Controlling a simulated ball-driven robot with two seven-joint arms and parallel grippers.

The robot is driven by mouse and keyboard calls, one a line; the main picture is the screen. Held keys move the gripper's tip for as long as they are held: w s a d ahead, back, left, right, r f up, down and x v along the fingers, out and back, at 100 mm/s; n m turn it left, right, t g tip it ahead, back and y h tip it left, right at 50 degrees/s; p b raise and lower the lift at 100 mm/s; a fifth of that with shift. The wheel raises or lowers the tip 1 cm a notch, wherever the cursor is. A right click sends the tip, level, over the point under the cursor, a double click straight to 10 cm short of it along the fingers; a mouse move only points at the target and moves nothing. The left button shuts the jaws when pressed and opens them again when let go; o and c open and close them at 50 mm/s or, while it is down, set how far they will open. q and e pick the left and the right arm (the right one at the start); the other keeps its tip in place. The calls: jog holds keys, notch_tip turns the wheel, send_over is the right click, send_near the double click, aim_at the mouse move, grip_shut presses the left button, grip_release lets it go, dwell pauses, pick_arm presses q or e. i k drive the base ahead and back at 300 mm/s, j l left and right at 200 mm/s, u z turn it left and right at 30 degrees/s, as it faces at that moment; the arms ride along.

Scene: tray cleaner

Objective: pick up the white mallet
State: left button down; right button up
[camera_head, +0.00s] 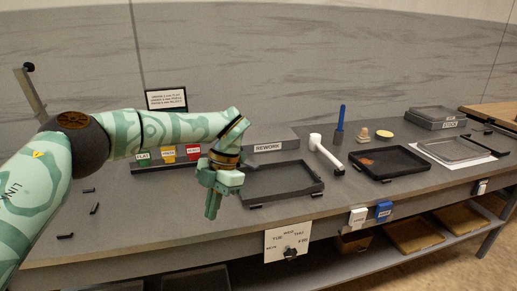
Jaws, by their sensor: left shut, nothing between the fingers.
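The white mallet (325,153) lies on the grey bench, between the rework tray and a stained black tray. Its thick white end points to the back and its dark tip to the front right. My left gripper (212,207) points down in front of the left end of the rework tray, well to the left of the mallet. Its fingers are together and hold nothing. My right gripper is not in view.
The empty rework tray (283,194) lies between my left gripper and the mallet. The black tray (402,174) with an orange stain is right of the mallet. A blue upright tool (340,118) stands behind. Small dark pieces (94,208) lie on the left bench.

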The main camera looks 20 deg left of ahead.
aim_at(315, 145)
jog(key=i, duration=1.6)
